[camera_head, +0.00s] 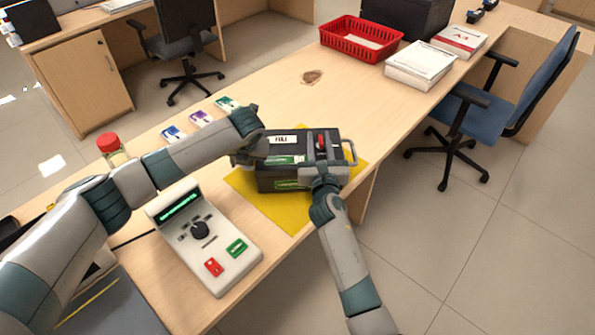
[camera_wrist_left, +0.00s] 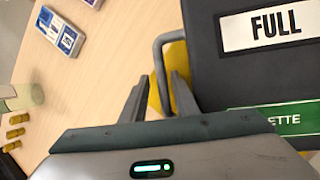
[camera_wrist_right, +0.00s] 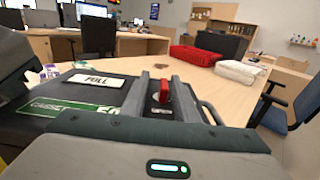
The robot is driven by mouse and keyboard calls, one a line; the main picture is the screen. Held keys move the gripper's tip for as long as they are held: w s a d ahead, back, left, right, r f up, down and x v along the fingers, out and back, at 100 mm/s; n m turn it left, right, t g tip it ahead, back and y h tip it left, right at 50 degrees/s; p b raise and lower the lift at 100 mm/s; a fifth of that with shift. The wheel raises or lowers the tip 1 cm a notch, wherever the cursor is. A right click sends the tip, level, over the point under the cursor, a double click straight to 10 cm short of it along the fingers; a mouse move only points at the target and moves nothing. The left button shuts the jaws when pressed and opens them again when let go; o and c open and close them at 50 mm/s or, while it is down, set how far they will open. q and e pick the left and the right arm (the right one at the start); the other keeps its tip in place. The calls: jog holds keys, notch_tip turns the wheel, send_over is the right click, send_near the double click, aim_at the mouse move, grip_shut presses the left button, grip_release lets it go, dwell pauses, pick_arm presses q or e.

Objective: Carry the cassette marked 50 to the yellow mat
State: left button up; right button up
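The dark cassette (camera_head: 272,174) sits over the yellow mat (camera_head: 262,203) at the counter's front edge, covering part of it. Its top has a white FULL label and a green label; in the right wrist view a partly hidden "50" (camera_wrist_right: 109,110) shows. My left gripper (camera_wrist_left: 158,98) is open at the cassette's left-side handle (camera_wrist_left: 161,48), its fingers on either side of the bar with gaps. My right gripper (camera_wrist_right: 164,100) is open over the right part of the top, fingers either side of a red knob (camera_wrist_right: 165,91). Contact beneath cannot be seen.
A grey keypad device (camera_head: 203,235) stands left of the mat. A red basket (camera_head: 360,40) and paper stacks (camera_head: 420,63) stand far right. The counter's middle is mostly clear.

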pick_arm(q)
jog(key=v, duration=1)
jog(key=shift+r, duration=0.2)
pick_arm(e)
jog(key=s, duration=1.2)
dwell(0.4)
